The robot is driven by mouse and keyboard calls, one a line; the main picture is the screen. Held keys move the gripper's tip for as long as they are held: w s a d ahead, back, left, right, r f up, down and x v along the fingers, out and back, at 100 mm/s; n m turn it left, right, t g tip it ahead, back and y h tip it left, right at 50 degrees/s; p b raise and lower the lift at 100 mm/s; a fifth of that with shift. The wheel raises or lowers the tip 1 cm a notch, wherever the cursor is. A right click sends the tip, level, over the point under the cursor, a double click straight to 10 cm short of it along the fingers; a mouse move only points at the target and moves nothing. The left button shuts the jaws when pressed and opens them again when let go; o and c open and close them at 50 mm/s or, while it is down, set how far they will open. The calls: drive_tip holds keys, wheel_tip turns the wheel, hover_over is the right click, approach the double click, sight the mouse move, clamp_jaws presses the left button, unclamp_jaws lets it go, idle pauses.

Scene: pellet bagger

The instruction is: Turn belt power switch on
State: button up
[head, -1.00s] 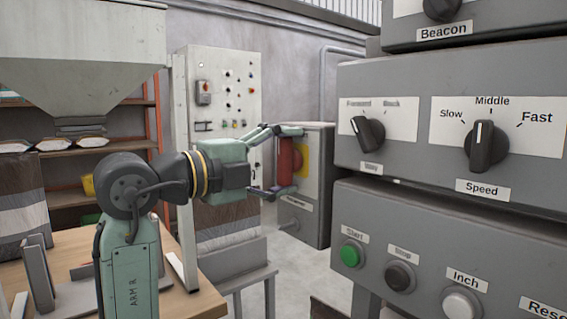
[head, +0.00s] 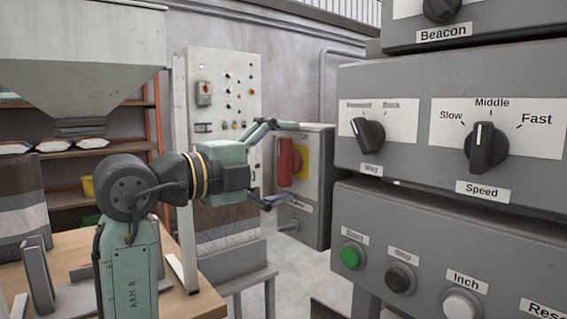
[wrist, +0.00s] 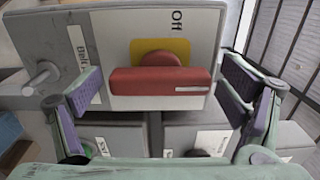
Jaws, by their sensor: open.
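The belt power switch is a red handle (head: 288,162) on a yellow plate (head: 302,158), on the front of a grey box (head: 319,190). The handle stands upright in the head view. In the wrist view the red handle (wrist: 160,82) lies crosswise, with a white mark at its right end. "Off" is printed on the box beside the yellow plate (wrist: 160,46). My gripper (head: 282,164) is open, with one finger above and one below the handle. In the wrist view the purple-padded fingers (wrist: 155,95) stand wide apart, clear of both handle ends.
A big control panel (head: 440,225) with knobs and push buttons fills the right, close to the grey box. A lever (head: 289,226) sticks out low on the box. A wooden table (head: 185,302) and hopper (head: 85,45) are at left. A white cabinet (head: 226,75) stands behind.

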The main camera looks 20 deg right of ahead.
drive_tip(key=v, duration=1.2)
